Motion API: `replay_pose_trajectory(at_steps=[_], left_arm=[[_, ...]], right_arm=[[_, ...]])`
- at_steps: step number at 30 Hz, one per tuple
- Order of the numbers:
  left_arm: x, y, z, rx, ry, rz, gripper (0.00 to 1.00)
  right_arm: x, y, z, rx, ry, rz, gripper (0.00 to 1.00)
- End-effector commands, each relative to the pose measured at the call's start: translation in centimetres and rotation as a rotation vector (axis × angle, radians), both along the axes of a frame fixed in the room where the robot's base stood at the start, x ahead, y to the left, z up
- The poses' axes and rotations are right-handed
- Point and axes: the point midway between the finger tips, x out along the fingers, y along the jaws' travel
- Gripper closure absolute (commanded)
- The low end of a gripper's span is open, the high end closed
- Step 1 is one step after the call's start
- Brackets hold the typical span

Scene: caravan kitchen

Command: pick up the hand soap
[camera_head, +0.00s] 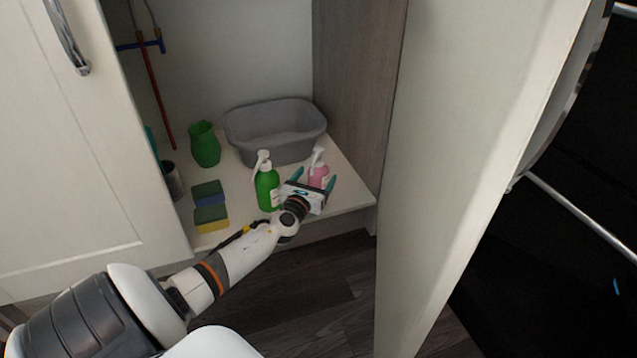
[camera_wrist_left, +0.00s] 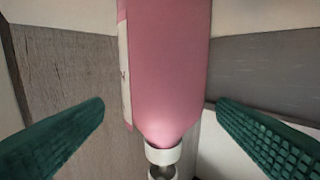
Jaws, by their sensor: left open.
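The hand soap looks to be the pink pump bottle (camera_head: 318,174) with a white pump top, standing upright near the front right of the cabinet shelf. My left gripper (camera_head: 316,179) is open, with its teal fingers on either side of the pink bottle. In the left wrist view the pink bottle (camera_wrist_left: 170,70) fills the middle, between the two open fingers (camera_wrist_left: 160,128), with visible gaps on both sides. Its white collar points down in that view. The gripper body hides the bottle's lower part in the head view. My right gripper is not in view.
A green pump bottle (camera_head: 267,187) stands close left of my gripper. A grey tub (camera_head: 272,145) sits behind, a green vase (camera_head: 204,145) and sponges (camera_head: 209,205) are further left. The cabinet side wall (camera_head: 357,90) and open door (camera_head: 450,150) bound the right.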

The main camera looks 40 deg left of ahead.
Motion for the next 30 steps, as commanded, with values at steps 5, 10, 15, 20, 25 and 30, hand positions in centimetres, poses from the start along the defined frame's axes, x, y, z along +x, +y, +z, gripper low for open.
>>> replay_pose_trajectory(at_steps=[5, 10, 15, 20, 25, 30], left_arm=[[2.6, 1.3, -0.7, 0.0, -0.004, 0.001, 0.19], [4.1, 1.8, -0.4, 0.0, -0.002, 0.0, 0.19], [4.3, 1.9, -0.3, 0.0, 0.0, 0.0, 0.19], [4.2, 1.8, -0.3, 0.0, 0.0, 0.0, 0.32], [4.2, 1.8, -0.3, -0.001, 0.0, 0.0, 0.6], [4.2, 1.8, -0.2, 0.0, -0.002, 0.0, 0.76]], right_arm=[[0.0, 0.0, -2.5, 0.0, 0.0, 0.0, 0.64], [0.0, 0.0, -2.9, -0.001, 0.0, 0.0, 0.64], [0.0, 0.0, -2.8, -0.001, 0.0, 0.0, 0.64], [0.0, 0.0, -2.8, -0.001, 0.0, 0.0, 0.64], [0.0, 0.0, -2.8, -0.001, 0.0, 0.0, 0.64], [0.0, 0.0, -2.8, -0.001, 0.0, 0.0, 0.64]])
